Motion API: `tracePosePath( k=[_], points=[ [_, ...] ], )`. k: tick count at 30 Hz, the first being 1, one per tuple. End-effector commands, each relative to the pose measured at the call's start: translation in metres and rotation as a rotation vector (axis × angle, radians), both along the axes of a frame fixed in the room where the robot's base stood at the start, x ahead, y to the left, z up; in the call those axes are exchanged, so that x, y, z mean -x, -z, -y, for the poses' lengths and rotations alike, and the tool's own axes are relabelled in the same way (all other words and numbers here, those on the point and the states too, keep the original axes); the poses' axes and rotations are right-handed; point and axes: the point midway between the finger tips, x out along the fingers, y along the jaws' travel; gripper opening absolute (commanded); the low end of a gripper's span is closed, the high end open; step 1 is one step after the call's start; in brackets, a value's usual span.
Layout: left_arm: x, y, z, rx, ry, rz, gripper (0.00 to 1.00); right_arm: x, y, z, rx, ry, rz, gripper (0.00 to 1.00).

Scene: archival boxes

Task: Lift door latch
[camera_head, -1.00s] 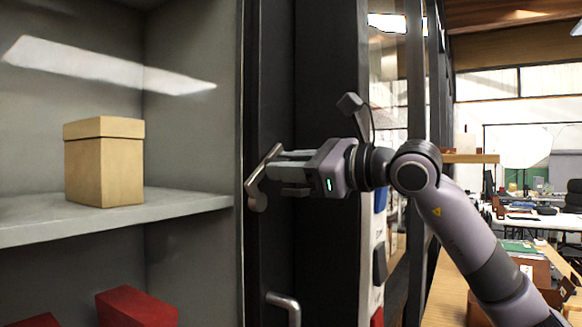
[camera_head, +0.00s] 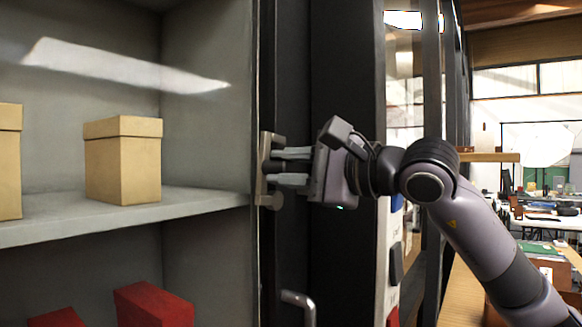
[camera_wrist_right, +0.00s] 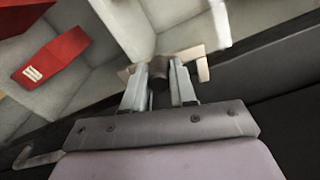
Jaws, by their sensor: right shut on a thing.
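The door latch (camera_head: 265,171) is a metal handle on the dark edge of the cabinet, in the middle of the head view. It stands nearly vertical. My right gripper (camera_head: 274,167) reaches it from the right and is shut on it. In the right wrist view the latch (camera_wrist_right: 202,66) runs crosswise past the fingertips, with a dark round part between the fingers of the gripper (camera_wrist_right: 164,76). The fingers stay apart, with the latch's part between them. My left gripper is not in view.
A tan box (camera_head: 123,160) stands on the grey shelf (camera_head: 190,204), with another tan box (camera_head: 9,160) at the left edge. Red boxes (camera_head: 153,304) lie below. A fixed metal pull handle (camera_head: 300,303) is under the latch. A wooden table (camera_head: 457,295) stands at the right.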

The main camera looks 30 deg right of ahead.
Motion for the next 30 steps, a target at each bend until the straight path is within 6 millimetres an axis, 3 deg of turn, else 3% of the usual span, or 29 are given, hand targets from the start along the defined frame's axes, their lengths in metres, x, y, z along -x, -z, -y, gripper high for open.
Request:
tracePosePath(
  k=[20,21,23,30],
  points=[
    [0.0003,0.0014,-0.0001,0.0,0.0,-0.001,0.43,0.0013,0.0029,-0.0037,0.061,-0.001,0.022,0.0],
    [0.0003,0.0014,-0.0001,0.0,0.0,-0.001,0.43,0.0013,0.003,-0.0037,0.06,-0.001,0.022,0.36],
    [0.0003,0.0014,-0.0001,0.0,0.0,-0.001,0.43,0.0012,0.0029,-0.0037,0.06,-0.001,0.022,0.52],
    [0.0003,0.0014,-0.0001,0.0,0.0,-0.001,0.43,0.0013,0.0024,-0.0033,0.058,0.0,0.023,0.52]
  ],
)
